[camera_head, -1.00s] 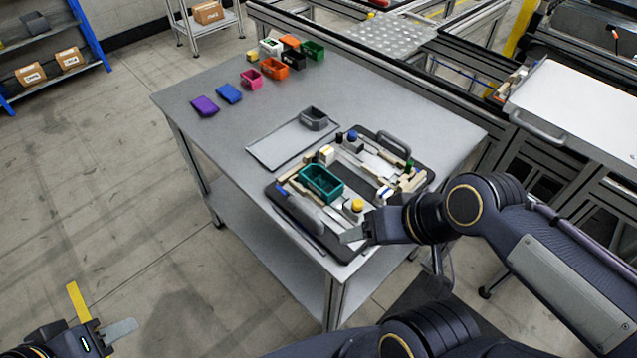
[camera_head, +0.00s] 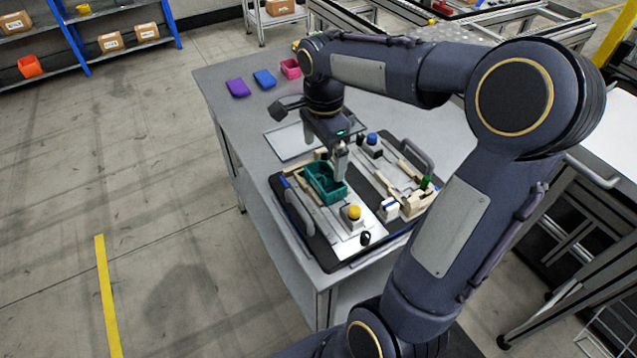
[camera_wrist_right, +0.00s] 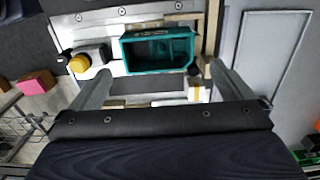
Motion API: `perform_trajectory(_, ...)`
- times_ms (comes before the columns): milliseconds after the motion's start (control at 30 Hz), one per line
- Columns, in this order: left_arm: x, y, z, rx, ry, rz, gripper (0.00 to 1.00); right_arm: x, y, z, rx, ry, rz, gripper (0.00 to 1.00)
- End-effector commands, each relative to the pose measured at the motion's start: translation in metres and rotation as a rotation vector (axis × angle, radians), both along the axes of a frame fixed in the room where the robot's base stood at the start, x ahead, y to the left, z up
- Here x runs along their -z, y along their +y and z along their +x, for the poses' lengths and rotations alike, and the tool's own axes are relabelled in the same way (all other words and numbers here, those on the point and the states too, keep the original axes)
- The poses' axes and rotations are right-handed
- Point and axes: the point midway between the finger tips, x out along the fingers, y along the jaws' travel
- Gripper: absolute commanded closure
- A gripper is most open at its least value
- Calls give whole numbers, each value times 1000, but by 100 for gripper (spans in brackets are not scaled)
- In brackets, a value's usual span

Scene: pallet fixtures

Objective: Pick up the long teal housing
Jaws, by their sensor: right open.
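The teal housing (camera_head: 321,192), an open-topped box, sits on the pallet fixture (camera_head: 345,257) on the table. It also shows in the right wrist view (camera_wrist_right: 157,50), with its long side running across the picture. My right gripper (camera_head: 340,165) is over the fixture at the housing's right-hand end, pointing down. In the right wrist view my right gripper (camera_wrist_right: 160,76) is open and empty. Its two fingers are spread to about the housing's length, and the housing appears beyond them. Contact cannot be told. My left gripper is out of view.
A yellow button (camera_head: 354,212) and a blue-topped knob (camera_head: 372,138) stand on the fixture. Wooden blocks sit around the housing. A grey panel (camera_head: 290,143) lies behind the fixture. Purple (camera_head: 238,87) and blue (camera_head: 264,78) pieces lie farther back. The table's left part is clear.

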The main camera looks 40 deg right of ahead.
Motion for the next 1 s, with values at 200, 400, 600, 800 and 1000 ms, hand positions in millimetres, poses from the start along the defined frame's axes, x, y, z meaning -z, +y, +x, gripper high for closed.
perform_trajectory(200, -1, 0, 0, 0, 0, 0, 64, 27, -1, -3, -1, 5, 2, 0)
perform_trajectory(400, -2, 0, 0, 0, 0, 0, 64, 56, -2, -4, -3, 4, 2, 0)
perform_trajectory(600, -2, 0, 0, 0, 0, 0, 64, 62, -2, -4, -3, -1, 1, 0)
perform_trajectory(800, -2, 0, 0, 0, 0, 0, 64, 61, -2, -4, -3, -1, 2, 10)
perform_trajectory(1000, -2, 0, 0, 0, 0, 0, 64, 61, -2, -4, -3, -1, 2, 35)
